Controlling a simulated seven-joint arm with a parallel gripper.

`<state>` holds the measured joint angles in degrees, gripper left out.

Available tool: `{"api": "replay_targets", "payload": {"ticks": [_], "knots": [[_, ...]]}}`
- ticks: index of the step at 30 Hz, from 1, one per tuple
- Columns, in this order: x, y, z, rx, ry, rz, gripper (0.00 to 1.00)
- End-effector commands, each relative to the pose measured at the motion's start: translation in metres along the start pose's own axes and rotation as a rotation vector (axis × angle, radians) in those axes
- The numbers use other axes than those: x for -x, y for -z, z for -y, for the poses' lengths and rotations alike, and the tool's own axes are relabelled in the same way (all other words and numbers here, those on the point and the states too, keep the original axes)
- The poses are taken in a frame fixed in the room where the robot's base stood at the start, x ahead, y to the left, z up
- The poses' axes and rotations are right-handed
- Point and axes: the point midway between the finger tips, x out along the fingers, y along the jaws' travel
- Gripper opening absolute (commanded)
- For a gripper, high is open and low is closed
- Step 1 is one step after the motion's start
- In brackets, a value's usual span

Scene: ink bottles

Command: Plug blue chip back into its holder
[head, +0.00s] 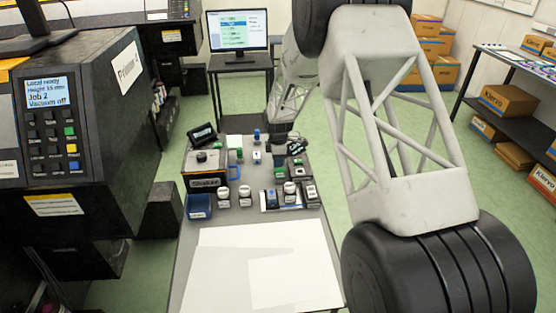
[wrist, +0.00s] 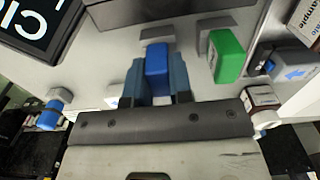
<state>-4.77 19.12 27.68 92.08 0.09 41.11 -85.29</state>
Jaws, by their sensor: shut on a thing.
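In the wrist view, my gripper (wrist: 157,72) is shut on the blue chip (wrist: 157,58), a small upright block between its two blue-grey fingers. A light grey piece (wrist: 157,32) shows just beyond the chip, but I cannot tell whether the chip touches it or which piece is the chip's holder. A green chip (wrist: 227,55) stands to the right, apart from my gripper, beside another grey piece (wrist: 202,42). In the head view, my arm reaches over the far part of the table, and the fingers and blue chip are too small or hidden to make out.
The grey table (head: 205,240) holds several bottles, a blue bin (head: 198,206) and white sheets (head: 255,265) in front. A printer (head: 110,120) stands left of the table.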

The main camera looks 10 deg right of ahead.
Motion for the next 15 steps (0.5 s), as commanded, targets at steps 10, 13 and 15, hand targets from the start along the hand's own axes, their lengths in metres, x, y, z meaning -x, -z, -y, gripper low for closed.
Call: {"api": "replay_targets", "payload": {"ticks": [10, 13, 15], "knots": [[-0.0043, 0.0000, 0.0001, 0.000, 0.000, 0.000, 0.00], [-0.0045, 0.0000, 0.0000, 0.000, 0.000, 0.000, 0.00], [-0.0045, 0.0000, 0.0000, 0.000, 0.000, 0.000, 0.00]]}}
